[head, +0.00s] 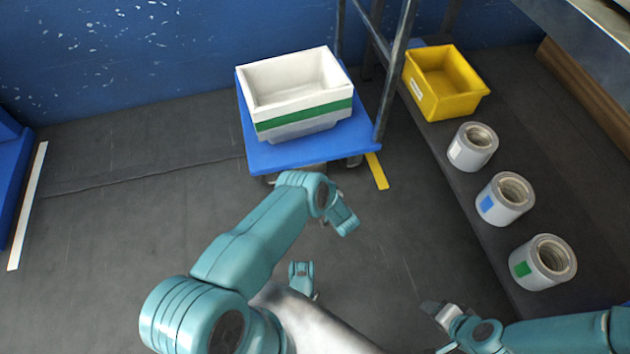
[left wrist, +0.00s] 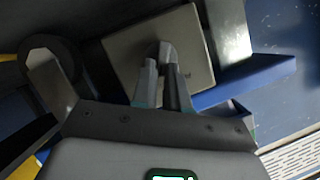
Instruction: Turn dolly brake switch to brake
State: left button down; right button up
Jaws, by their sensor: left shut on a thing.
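The dolly (head: 262,157) is a blue platform on casters, standing at the back middle in the head view. In the left wrist view, my left gripper (left wrist: 162,72) is shut on a small grey curved piece (left wrist: 166,50), which looks like the brake switch. It stands in front of a beige plate (left wrist: 125,48). Its label and setting cannot be read. In the head view, my left arm reaches to the dolly's front edge; the switch cannot be made out there. My right gripper (head: 432,308) is low at the right, away from the dolly; its finger gap is unclear.
A white tote (head: 290,75) with a green band below it sits on the dolly. A dark caster-like wheel (left wrist: 50,72) is left of my left gripper. Floor left of the dolly is clear.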

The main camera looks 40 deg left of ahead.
pick_arm(q)
jog(key=shift+w+a+r, duration=0.1)
jog(key=c, duration=1.1)
grip_release()
jog(key=shift+c, duration=0.2)
jog(key=p+v, duration=0.6)
jog(key=v, duration=1)
pick_arm(e)
jog(key=s+r+g, duration=0.1)
jog(key=s+r, duration=0.3)
jog(key=r, duration=0.2)
jog(key=shift+s+a+r+g, duration=0.25)
jog(key=shift+s+a+g, duration=0.1)
jog(key=shift+a+g, duration=0.1)
